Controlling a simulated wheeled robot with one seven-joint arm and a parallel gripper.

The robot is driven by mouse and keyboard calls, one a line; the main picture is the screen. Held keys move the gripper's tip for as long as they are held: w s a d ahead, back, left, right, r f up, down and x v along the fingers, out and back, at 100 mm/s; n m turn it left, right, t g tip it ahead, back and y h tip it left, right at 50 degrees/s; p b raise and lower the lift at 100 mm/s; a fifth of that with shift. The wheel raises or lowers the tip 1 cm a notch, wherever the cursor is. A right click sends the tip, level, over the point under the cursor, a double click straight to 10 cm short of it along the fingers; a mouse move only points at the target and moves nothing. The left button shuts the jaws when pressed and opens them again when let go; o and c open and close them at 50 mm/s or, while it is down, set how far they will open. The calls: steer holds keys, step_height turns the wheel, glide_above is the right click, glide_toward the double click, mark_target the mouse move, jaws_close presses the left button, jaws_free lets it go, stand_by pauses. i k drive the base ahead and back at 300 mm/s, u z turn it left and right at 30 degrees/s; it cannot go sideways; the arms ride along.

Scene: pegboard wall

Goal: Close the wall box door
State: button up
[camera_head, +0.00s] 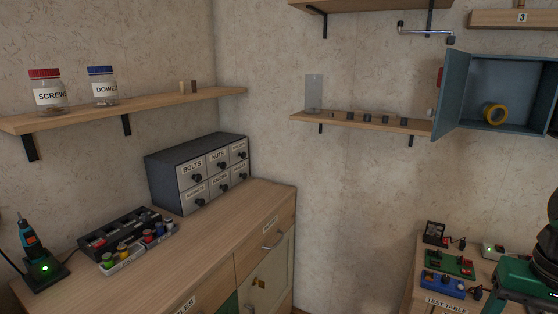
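The blue-grey wall box (530,65) hangs on the wall at the upper right, its right side close to the picture's edge. Its door (452,98) stands open, swung out from the box's left side. A small red part (440,76) shows at the door's outer left edge; I cannot tell if it is a handle. A yellow tape roll (495,113) sits inside the box and looks clear of the door opening. My gripper is not in view.
A wooden shelf (365,122) with small dark items and a clear panel ends near the door's left. Below the box is a test table (412,290) with small devices. A green and black object (526,280) stands at the lower right. A cabinet (225,230) fills the middle.

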mark_target(457, 62)
steer(key=k, duration=1.3)
steer(key=u, duration=0.3)
steer(key=i, duration=2.1)
steer(key=z, duration=0.9)
steer(key=i, duration=0.45)
steer(key=z, duration=0.4)
steer(key=k, duration=0.5)
steer(key=u, duration=1)
